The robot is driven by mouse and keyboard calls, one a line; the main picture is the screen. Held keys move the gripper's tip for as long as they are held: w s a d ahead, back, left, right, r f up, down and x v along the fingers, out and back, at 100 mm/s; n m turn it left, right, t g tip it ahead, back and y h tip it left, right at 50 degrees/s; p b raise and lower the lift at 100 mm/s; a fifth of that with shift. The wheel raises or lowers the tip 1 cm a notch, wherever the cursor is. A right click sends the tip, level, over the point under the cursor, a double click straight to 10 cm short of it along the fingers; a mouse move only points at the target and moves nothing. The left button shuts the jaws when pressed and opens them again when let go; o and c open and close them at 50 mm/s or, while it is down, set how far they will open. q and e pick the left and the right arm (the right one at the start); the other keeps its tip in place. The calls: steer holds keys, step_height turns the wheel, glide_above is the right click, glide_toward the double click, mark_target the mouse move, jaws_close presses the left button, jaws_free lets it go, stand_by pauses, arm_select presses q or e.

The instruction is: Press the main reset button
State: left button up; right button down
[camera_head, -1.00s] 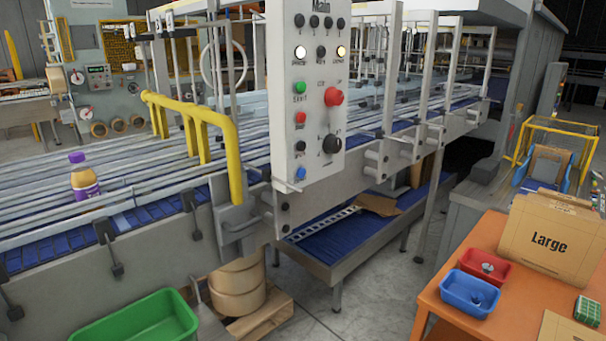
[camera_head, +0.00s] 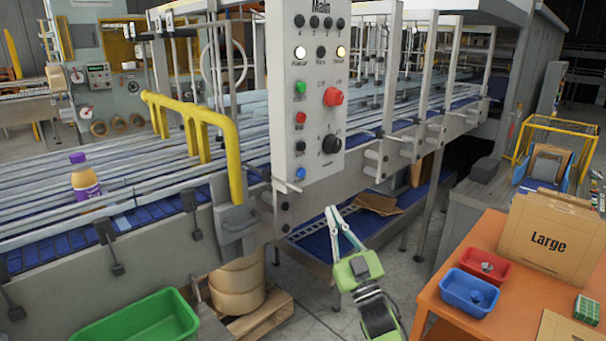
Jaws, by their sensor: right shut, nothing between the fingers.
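The white control panel (camera_head: 312,130) marked "Main" stands upright at the conveyor's side. It carries a green button (camera_head: 300,87), a small red button (camera_head: 300,118), a blue button (camera_head: 300,173), a larger red knob-like button (camera_head: 334,96) and a black rotary knob (camera_head: 331,143). The small labels are too blurred to read. My right gripper (camera_head: 331,211) is shut and empty, pointing up, below the panel and apart from it. It appears in front of the lower blue conveyor. My left gripper is not in view.
A yellow rail (camera_head: 205,125) and a purple-labelled bottle (camera_head: 84,180) are on the conveyor at left. A green bin (camera_head: 140,318) is at lower left. An orange table (camera_head: 440,290) with red (camera_head: 486,264) and blue (camera_head: 470,291) trays and a "Large" box (camera_head: 550,240) stands at right.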

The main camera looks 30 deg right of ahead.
mark_target(301, 173)
step_height(301, 173, up, 8)
steer(key=s+n+t+y, duration=0.1)
steer(key=s+t, duration=0.1)
steer(key=shift+s+f, duration=0.2)
steer(key=shift+s, duration=0.15)
steer(key=shift+w+d, duration=0.1)
steer(key=w+a+b, duration=0.2)
steer(key=w+b, duration=0.1)
steer(key=w, duration=0.5)
steer(key=shift+w, duration=0.25)
steer(key=shift+f+b, duration=0.1)
steer(key=shift+b, duration=0.25)
stand_by(0.7)
steer(key=shift+w+a, duration=0.15)
steer(key=shift+w, duration=0.25)
